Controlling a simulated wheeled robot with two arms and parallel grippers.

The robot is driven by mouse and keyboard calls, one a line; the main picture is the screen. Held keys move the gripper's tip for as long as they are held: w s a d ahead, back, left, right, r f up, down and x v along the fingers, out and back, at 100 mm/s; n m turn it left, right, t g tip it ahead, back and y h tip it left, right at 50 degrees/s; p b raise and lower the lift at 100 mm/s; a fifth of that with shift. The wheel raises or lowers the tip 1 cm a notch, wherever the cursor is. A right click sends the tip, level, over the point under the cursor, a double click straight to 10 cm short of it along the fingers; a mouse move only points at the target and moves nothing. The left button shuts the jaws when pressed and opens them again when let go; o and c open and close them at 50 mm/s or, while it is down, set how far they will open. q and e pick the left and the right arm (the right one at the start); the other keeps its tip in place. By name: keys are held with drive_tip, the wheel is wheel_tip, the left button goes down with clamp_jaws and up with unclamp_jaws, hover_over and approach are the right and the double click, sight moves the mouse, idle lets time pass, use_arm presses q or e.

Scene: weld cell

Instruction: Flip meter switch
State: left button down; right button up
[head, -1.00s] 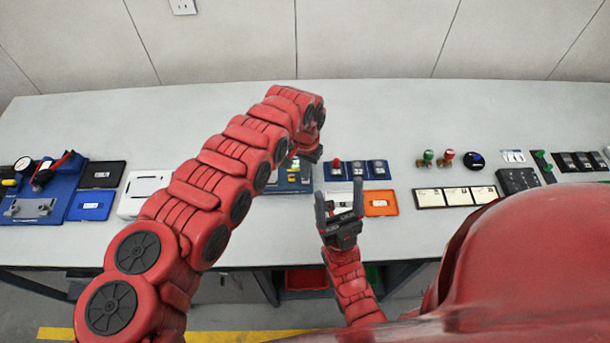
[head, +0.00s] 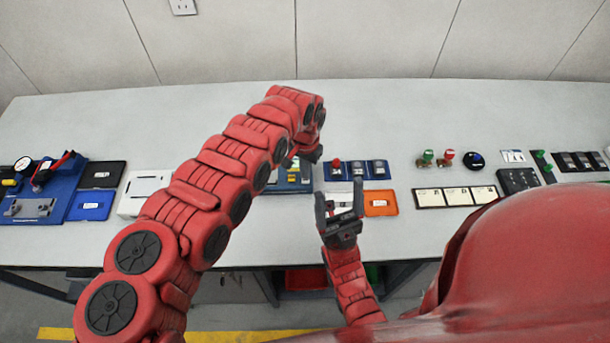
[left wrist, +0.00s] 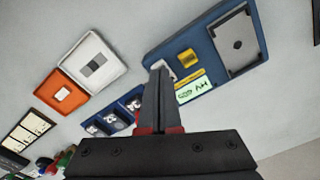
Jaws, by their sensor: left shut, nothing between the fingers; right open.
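The meter is a blue panel (left wrist: 222,88) with a grey plate (left wrist: 236,44), a yellow switch block (left wrist: 187,58) and a lit green display (left wrist: 193,89). In the head view the meter (head: 283,188) is partly hidden behind my left arm. My left gripper (left wrist: 158,72) is shut and empty, its fingertips close to the meter's edge beside the yellow block; I cannot tell whether they touch. In the head view my left gripper (head: 309,154) is largely hidden by its arm. My right gripper (head: 339,207) is open and empty at the front of the table.
A blue panel with a red knob and switches (head: 357,171) lies right of the meter. An orange tray (head: 381,203) and a white tray (left wrist: 112,66) are near my right gripper. A white box (head: 133,201) lies to the left. The back of the table is clear.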

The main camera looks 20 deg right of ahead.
sight(305, 181)
use_arm(q)
drive_tip(key=shift+f+b, duration=0.85)
drive_tip(key=shift+f, duration=0.1)
idle(0.4)
drive_tip(key=shift+s+r, duration=0.1)
drive_tip(key=shift+r+p, duration=0.75)
drive_tip(key=shift+r, duration=0.1)
wheel_tip(305, 181, up, 2)
drive_tip(key=shift+r+p, duration=0.15)
drive_tip(key=shift+p, duration=0.55)
drive_tip(key=shift+r+p, duration=0.85)
drive_tip(key=shift+r, duration=0.6)
drive_tip(key=shift+f, duration=0.1)
